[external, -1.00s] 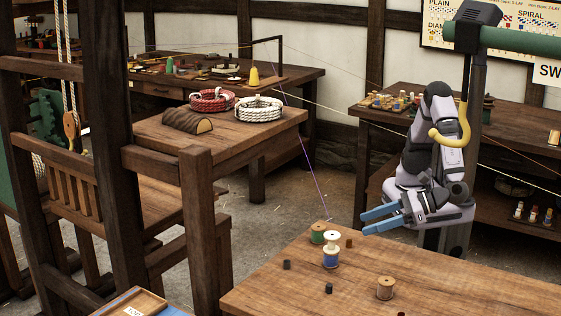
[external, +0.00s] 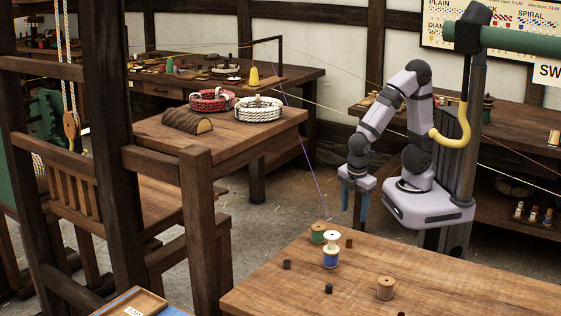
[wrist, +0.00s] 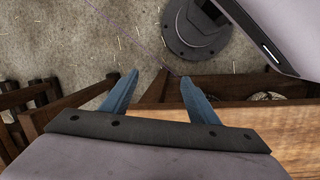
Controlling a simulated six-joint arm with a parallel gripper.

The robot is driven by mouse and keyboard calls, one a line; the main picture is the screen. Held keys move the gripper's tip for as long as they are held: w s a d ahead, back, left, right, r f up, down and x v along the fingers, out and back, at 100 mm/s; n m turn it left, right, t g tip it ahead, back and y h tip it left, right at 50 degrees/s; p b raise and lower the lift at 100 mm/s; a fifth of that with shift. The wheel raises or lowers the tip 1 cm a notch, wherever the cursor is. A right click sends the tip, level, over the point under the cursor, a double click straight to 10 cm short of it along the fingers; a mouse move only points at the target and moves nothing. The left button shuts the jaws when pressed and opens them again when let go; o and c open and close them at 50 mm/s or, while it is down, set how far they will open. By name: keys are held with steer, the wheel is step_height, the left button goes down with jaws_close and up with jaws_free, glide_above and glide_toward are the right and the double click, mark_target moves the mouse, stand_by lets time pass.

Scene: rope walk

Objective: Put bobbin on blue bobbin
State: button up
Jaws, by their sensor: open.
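On the front bench, a blue bobbin (external: 330,260) stands upright with a white bobbin (external: 331,239) apparently stacked on top of it. A green bobbin (external: 318,233) stands just behind and left of them. A tan bobbin (external: 386,288) stands apart, to the right and nearer the camera. My gripper (external: 355,212) is open and empty, pointing down behind the bench's far edge, apart from all the bobbins. In the wrist view its blue fingers (wrist: 160,78) are spread with nothing between them, and no bobbin shows there.
Small dark pieces lie on the bench, one left (external: 287,264), one in front (external: 329,288) and a brown one (external: 349,243) beside the stack. The right part of the bench top (external: 470,285) is clear. A purple thread (external: 313,180) runs down to the bench's far corner.

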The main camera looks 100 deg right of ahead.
steer(key=m, duration=0.2)
steer(key=d+m+y, duration=0.1)
steer(key=m, duration=0.1)
steer(key=m+y, duration=0.1)
steer(key=m, duration=0.1)
steer(key=shift+s+d+f+t, duration=0.1)
steer(key=shift+s+d+t, duration=0.1)
steer(key=shift+d+t, duration=0.2)
step_height(320, 180, up, 13)
steer(key=p, duration=1.3)
steer(key=shift+r, duration=0.2)
